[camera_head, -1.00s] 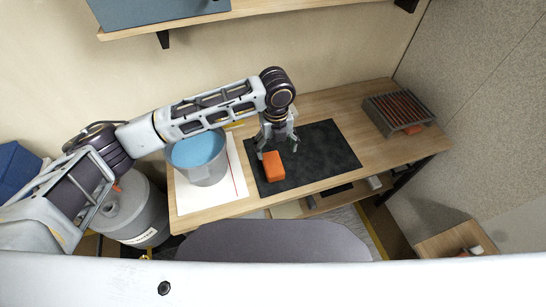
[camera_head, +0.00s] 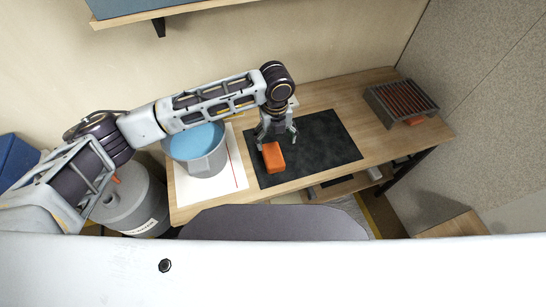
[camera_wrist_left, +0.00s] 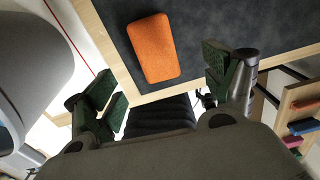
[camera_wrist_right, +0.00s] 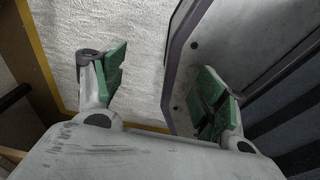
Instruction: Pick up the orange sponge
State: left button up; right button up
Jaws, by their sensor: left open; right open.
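The orange sponge (camera_head: 273,157) lies on the black mat (camera_head: 325,145) on the wooden table, near the mat's left edge. In the left wrist view the sponge (camera_wrist_left: 153,48) shows ahead of and between the two open fingers. My left gripper (camera_head: 275,138) is open and empty, above and just behind the sponge; its green-padded fingertips also show in the left wrist view (camera_wrist_left: 165,85). I cannot tell if a fingertip touches the sponge. My right gripper (camera_wrist_right: 165,90) is open and empty, in its own wrist view only, away from the sponge.
A grey bucket with blue contents (camera_head: 200,150) stands on a white sheet (camera_head: 186,190) left of the mat. A grey rack (camera_head: 401,101) stands at the table's right end. A shelf (camera_head: 135,18) hangs above. The mat's right part is clear.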

aim_at(272, 153)
pick_arm(q)
notch_tip(272, 153, down, 5)
jog(key=shift+f, duration=0.5)
jog(key=shift+a+f, duration=0.1)
jog(key=shift+f, duration=0.1)
jog(key=f, duration=0.3)
jog(key=shift+w+a+f, duration=0.1)
jog(key=shift+w+a, duration=0.15)
jog(key=shift+a, duration=0.1)
jog(key=shift+f, duration=0.8)
pick_arm(e)
jog(key=shift+w+a+r, duration=0.2)
jog(key=shift+w, duration=0.15)
jog(key=shift+s, duration=0.15)
